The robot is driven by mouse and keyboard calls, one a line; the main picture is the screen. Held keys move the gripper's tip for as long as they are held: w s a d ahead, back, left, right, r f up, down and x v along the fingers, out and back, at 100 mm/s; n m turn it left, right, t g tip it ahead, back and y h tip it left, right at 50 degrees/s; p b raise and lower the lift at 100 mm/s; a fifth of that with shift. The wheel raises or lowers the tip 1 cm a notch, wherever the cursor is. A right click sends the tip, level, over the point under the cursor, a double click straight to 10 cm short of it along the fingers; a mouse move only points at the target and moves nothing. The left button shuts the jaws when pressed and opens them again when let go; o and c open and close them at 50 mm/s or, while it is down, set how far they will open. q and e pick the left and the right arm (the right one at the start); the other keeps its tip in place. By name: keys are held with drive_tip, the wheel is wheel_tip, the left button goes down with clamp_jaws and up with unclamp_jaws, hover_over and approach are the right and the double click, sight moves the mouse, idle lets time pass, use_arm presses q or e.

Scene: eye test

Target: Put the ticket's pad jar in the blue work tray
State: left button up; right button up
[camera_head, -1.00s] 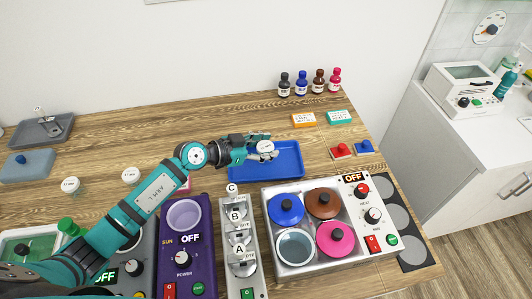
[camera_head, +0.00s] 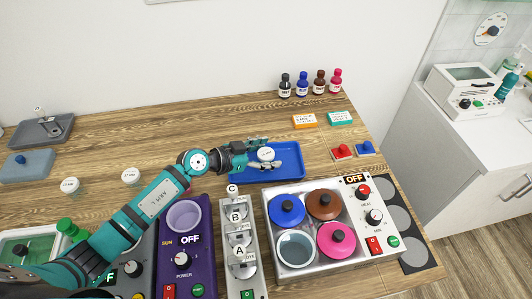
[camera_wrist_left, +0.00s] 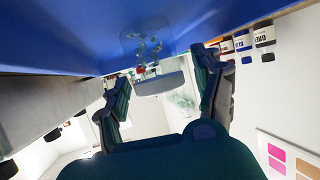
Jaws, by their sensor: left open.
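The blue work tray (camera_head: 290,172) lies on the wooden bench beyond the white pot unit. A jar with a white lid (camera_head: 266,154) stands in the tray; its lid print is too small to read. The left wrist view shows its grey-looking lid (camera_wrist_left: 160,83) and clear body with small pieces inside, against the blue tray floor (camera_wrist_left: 230,22). My left gripper (camera_head: 262,146) is open around the jar, with gaps beside the lid in the wrist view. Two similar white-lidded jars, one (camera_head: 70,185) at far left and one (camera_head: 131,175) nearer, stand on the bench. I see no readable ticket.
The white pot unit (camera_head: 335,258), switch strip (camera_head: 229,262) and purple device (camera_head: 182,255) fill the front. A grey tray (camera_head: 55,133) is far left.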

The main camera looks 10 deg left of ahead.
use_arm(q)
drive_tip(key=shift+r, duration=0.15)
drive_tip(key=v, duration=1.1)
drive_tip(key=shift+s+a, duration=0.15)
drive_tip(key=shift+s, duration=0.05)
drive_tip(key=shift+s+a+r, duration=0.15)
drive_tip(key=shift+s+r, duration=0.05)
drive_tip(key=shift+r, duration=0.05)
drive_tip(key=shift+r, duration=0.1)
